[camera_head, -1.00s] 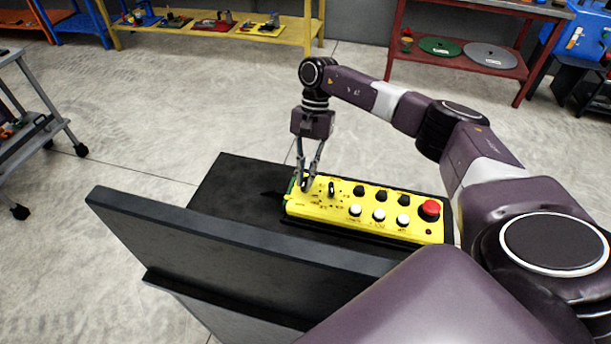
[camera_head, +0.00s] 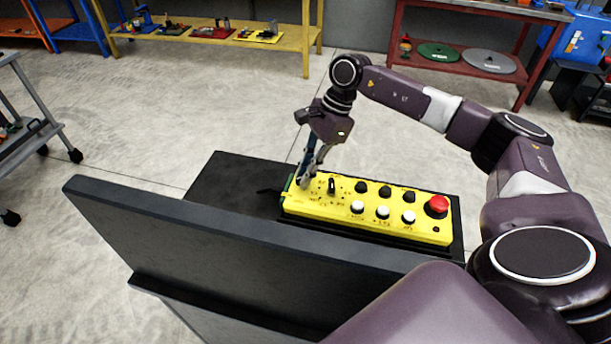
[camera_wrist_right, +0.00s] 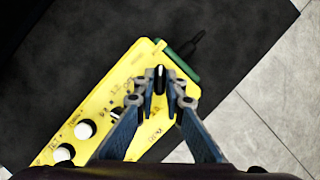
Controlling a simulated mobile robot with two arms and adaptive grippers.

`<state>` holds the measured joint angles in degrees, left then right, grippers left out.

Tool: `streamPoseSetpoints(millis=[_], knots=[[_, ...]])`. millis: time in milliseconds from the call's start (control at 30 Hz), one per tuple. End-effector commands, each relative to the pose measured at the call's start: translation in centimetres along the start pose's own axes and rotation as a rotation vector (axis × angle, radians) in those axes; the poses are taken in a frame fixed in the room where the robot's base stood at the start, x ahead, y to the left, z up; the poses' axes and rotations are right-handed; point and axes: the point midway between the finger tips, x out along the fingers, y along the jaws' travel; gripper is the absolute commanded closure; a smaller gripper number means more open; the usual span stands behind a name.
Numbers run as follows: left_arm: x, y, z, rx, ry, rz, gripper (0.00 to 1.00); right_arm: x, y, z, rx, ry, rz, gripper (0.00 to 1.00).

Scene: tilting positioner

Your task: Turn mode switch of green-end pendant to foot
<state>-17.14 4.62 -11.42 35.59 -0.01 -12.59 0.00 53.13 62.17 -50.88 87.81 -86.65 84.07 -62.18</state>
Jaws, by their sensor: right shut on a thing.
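The yellow pendant (camera_head: 335,212) lies on a black surface, with its green end (camera_head: 289,184) at the left and a red button at the right. In the right wrist view the green end cap (camera_wrist_right: 183,66) is at the top. My right gripper (camera_head: 304,181) reaches down to the pendant near that end. In the wrist view its fingertips (camera_wrist_right: 161,88) are shut on a small black knob with a pale line (camera_wrist_right: 159,79), the switch nearest the green end. The fingers partly hide the knob and its labels. My left gripper is not in view.
A second black selector (camera_head: 331,186) stands right beside the held one. Black and white buttons and the red mushroom button (camera_head: 437,205) follow to the right. A dark upright panel (camera_head: 230,235) stands in front of the pendant. Shelves line the far wall.

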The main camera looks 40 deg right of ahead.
Motion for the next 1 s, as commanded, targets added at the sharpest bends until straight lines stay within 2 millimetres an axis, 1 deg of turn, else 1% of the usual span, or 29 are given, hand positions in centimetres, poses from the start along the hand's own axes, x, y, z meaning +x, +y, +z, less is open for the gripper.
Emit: streamPoseSetpoints(millis=[33, 100, 400, 933, 967, 1000], knots=[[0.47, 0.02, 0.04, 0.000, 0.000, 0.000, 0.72, 0.10, -0.01, -0.07, 0.026, -0.001, -0.015, 1.00], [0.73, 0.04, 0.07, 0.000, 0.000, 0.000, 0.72, 0.07, 0.02, -0.03, 0.064, -0.001, -0.030, 1.00], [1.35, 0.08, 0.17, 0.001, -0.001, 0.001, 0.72, -0.06, 0.04, 0.03, 0.166, -0.001, -0.072, 1.00], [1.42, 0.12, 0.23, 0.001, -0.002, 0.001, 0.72, -0.16, -0.02, 0.07, 0.188, -0.002, -0.082, 1.00], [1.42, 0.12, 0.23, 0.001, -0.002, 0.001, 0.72, -0.16, -0.03, 0.08, 0.188, -0.002, -0.082, 0.88], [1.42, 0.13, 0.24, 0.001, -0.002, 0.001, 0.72, -0.15, -0.02, 0.07, 0.188, -0.002, -0.082, 0.84]])
